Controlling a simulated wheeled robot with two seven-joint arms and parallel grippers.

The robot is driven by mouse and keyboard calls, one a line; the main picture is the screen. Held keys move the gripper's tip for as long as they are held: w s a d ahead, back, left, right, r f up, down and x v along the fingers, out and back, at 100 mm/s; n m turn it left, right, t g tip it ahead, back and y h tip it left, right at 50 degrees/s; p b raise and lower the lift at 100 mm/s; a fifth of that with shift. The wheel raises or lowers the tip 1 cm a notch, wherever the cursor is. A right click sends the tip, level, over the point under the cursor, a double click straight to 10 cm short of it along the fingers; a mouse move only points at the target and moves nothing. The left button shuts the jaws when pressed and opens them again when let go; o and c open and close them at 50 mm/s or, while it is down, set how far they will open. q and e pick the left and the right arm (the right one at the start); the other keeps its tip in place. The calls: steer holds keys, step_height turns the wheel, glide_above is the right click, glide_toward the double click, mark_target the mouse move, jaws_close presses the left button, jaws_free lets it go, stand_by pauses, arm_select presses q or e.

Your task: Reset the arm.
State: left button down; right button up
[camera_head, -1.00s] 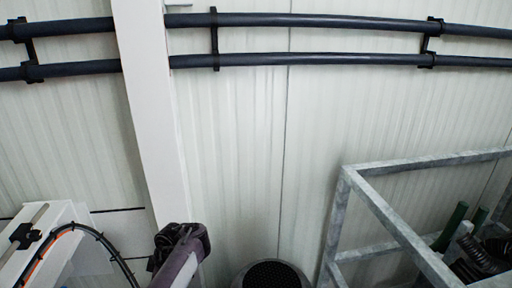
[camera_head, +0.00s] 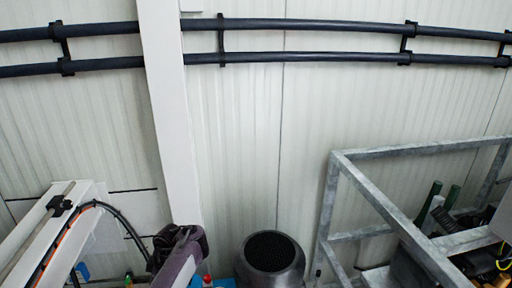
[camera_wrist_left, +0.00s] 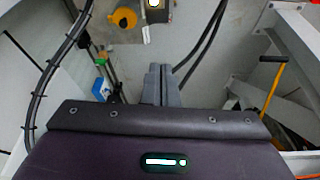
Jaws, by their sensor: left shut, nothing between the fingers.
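My left arm's purple and dark link (camera_head: 180,258) shows at the bottom of the head view, left of centre, in front of the white wall. Its fingers are not visible there. In the left wrist view my left gripper (camera_wrist_left: 161,82) points away from the camera, with its two grey fingers together and nothing between them. The fingers stand over a grey surface, and I cannot tell how close it is. My right arm and gripper are in neither view.
A dark cylinder with a mesh top (camera_head: 270,256) stands right of my arm. A grey metal frame (camera_head: 350,170) is on the right. A white beam with a cable (camera_head: 45,225) is on the left. A yellow handle (camera_wrist_left: 274,82) stands right of my fingers in the wrist view.

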arm_select(q)
steer(key=s+f+m+t+h, duration=0.25)
steer(key=s+f+m, duration=0.2)
steer(key=m, duration=0.25)
steer(key=s+d+r+m+h, duration=0.1)
steer(key=s+d+r+m, duration=0.3)
steer(key=s, duration=0.4)
steer(key=s+d+r+m+t, duration=0.1)
steer(key=s+d+r+m, duration=0.1)
steer(key=s+r+m, duration=0.45)
steer(key=s+d+r+m+h, duration=0.1)
steer(key=s+d+r+m, duration=0.15)
steer(key=s, duration=0.65)
step_height(320, 180, down, 34)
steer(key=s+m+g+b, duration=0.1)
steer(key=b, duration=0.4)
steer(key=s+a+f+g+b, duration=0.1)
steer(key=s+f+b, duration=0.4)
steer(key=s+f, duration=1.5)
step_height(320, 180, down, 4)
steer(key=shift+s+a+y, duration=0.3)
steer(key=shift+a+y, duration=0.05)
steer(key=shift+a, duration=0.5)
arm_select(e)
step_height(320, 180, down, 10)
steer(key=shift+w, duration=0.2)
